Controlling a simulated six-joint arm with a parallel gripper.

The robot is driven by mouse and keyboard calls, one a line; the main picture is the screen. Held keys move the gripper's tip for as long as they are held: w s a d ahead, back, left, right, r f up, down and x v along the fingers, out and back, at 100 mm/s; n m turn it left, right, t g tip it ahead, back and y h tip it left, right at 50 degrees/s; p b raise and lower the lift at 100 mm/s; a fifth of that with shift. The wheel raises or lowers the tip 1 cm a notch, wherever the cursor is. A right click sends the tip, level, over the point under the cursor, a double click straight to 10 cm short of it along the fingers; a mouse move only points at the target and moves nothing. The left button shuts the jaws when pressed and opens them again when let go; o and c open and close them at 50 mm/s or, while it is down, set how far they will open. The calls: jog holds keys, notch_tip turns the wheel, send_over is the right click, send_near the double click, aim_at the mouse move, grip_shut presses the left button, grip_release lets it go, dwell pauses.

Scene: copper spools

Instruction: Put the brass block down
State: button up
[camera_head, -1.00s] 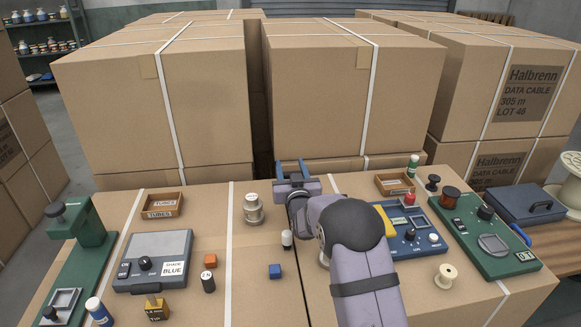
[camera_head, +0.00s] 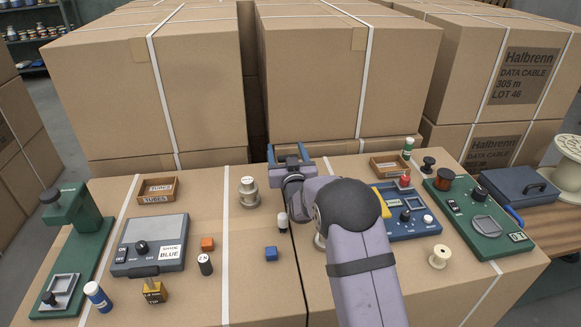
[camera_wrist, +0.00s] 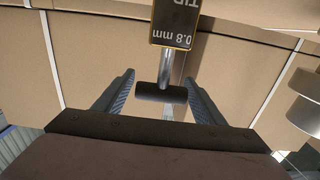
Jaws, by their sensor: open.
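The brass block (camera_wrist: 175,24), a dark label reading "0.8 mm TIP" on its face, shows at the top of the wrist view. Its metal stem and black crossbar point toward my gripper (camera_wrist: 160,82). My gripper is open, and the crossbar lies between the fingers with a gap on both sides. In the head view my gripper (camera_head: 289,151) is over the back part of the carton top, and the block is hidden there. I cannot tell exactly what the block rests on. Another brass-coloured block (camera_head: 154,292) stands at the front left.
A blue device (camera_head: 408,226) is to the right. Tall cartons (camera_head: 350,75) stand behind.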

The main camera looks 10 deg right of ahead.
jog(key=s+b, duration=0.1)
jog(key=s, duration=1)
jog(key=shift+s, duration=0.25)
jog(key=shift+r, duration=0.1)
